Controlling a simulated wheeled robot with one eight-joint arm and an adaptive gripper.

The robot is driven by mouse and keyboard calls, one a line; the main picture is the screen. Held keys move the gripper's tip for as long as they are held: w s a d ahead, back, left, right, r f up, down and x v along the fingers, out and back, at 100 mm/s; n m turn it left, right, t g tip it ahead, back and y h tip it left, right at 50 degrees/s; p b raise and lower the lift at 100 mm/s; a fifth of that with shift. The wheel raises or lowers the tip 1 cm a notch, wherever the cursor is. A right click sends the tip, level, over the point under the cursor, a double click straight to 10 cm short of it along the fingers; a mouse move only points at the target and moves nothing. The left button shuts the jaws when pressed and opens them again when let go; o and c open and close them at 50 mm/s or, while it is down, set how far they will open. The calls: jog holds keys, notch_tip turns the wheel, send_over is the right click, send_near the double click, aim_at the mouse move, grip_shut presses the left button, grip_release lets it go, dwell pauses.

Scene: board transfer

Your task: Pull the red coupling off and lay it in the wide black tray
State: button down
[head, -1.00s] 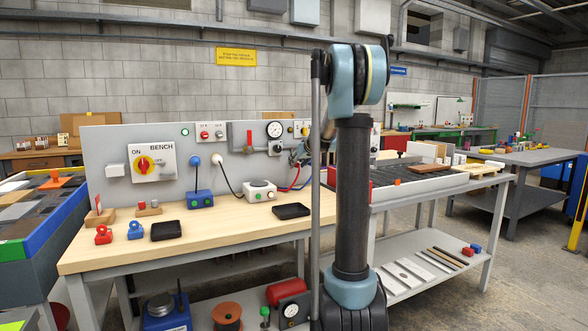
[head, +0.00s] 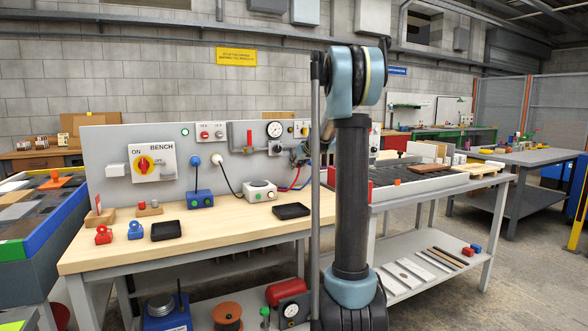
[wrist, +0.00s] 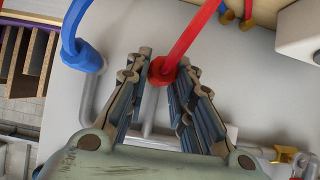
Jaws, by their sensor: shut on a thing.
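The red coupling (wrist: 161,72) sits at the end of a red hose in the wrist view, against the grey panel. My gripper (wrist: 164,68) is shut on it, one finger on each side. Whether the coupling is still seated on its fitting is hidden by the fingers. A blue coupling (wrist: 84,56) on a blue hose is on a grey pipe to the left, apart from my fingers. In the head view two black trays lie on the bench, one at the left (head: 166,231) and a wider-looking one at the right (head: 291,211). My gripper is mostly hidden there by my arm.
A white-topped box with a cable (head: 260,190) and a blue box (head: 200,199) stand behind the trays along the panel (head: 108,148). A red and a blue clamp-like part (head: 103,235) lie at the bench's left end. The bench front between the trays is clear.

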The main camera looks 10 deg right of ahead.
aim_at(298, 166)
jog(key=shift+s+d, duration=0.25)
jog(key=shift+s, duration=0.5)
jog(key=shift+s+d, duration=0.25)
jog(key=shift+s, duration=0.5)
jog(key=s, duration=0.2)
jog(key=s+d, duration=0.1)
jog(key=s, duration=0.1)
jog(key=shift+d, duration=0.15)
dwell(0.6)
jog(key=shift+s, duration=0.1)
